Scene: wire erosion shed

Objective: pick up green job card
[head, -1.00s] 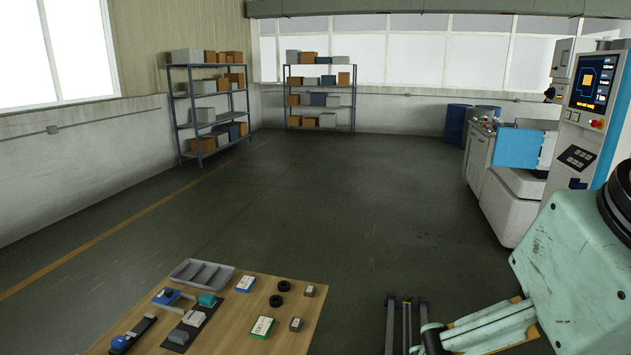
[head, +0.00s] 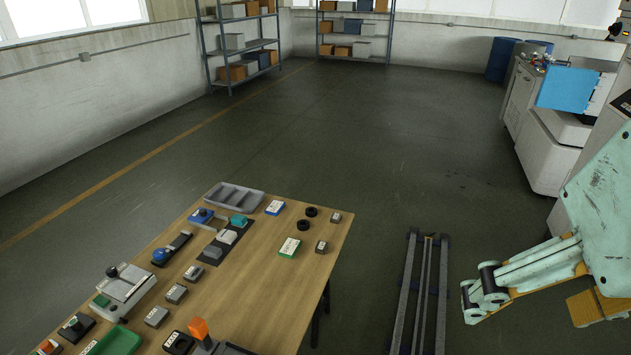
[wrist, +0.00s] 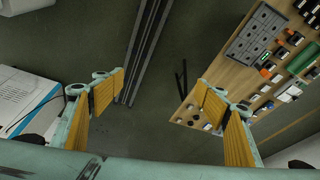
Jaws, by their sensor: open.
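A flat white piece with printed lines and a green edge, which looks like the green job card (head: 290,247), lies on the wooden table (head: 262,318) near its right side in the head view. I cannot surely pick it out among the small things in the wrist view. My gripper (wrist: 160,92) is open and empty, with its yellow-padded fingers wide apart. In the head view my gripper (head: 484,294) hangs right of the table, clear of it and apart from the card. Nothing hides the card in the head view.
Close around the card are a small dark block (head: 321,247), black rings (head: 304,225) and a blue-edged white piece (head: 275,208). Floor rails (head: 424,290) run between table and arm. A machine (head: 560,140) stands right.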

